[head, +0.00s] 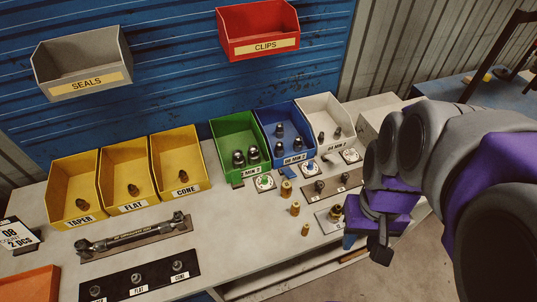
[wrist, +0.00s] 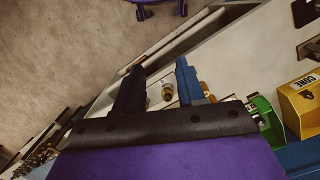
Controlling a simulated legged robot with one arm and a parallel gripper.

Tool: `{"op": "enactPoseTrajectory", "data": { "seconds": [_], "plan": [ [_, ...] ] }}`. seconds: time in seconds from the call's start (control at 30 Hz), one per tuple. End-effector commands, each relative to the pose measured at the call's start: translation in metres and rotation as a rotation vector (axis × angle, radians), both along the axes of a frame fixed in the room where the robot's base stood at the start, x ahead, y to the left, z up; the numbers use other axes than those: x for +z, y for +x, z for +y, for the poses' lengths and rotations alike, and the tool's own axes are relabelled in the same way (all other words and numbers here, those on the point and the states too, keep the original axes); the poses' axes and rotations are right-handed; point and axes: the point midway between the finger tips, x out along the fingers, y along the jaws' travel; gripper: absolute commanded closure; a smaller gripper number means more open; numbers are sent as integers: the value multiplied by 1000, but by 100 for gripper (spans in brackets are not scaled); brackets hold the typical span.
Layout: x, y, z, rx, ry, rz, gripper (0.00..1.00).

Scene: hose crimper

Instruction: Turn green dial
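The green dial (head: 265,182) sits on a small white square plate on the workbench, just in front of the green bin. A similar dial with a blue centre (head: 311,167) and one with a red centre (head: 350,155) sit farther right. My gripper (head: 362,241) is at the bench's front right edge, well to the right of the green dial and apart from it. In the wrist view my gripper (wrist: 160,66) has its two fingers spread, with nothing held between them. I cannot make out the green dial in the wrist view.
Several brass fittings (head: 295,209) stand between my gripper and the green dial. The green bin (head: 237,140), blue bin (head: 284,130) and white bin (head: 326,118) stand behind the dials. Yellow bins (head: 126,180) and a hose assembly (head: 130,238) are at the left.

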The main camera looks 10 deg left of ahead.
Motion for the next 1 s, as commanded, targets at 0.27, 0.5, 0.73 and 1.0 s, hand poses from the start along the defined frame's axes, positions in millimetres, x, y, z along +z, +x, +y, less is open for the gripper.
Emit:
{"op": "enactPoseTrajectory", "data": {
  "seconds": [0.27, 0.5, 0.73, 1.0],
  "plan": [
    [7, 102, 34, 147, -11, -38, 55],
    [-5, 181, 85, 311, -13, -67, 55],
    [-31, 240, 154, 499, 7, -93, 55],
    [-61, 273, 224, 673, 46, -112, 55]
  ]
}}
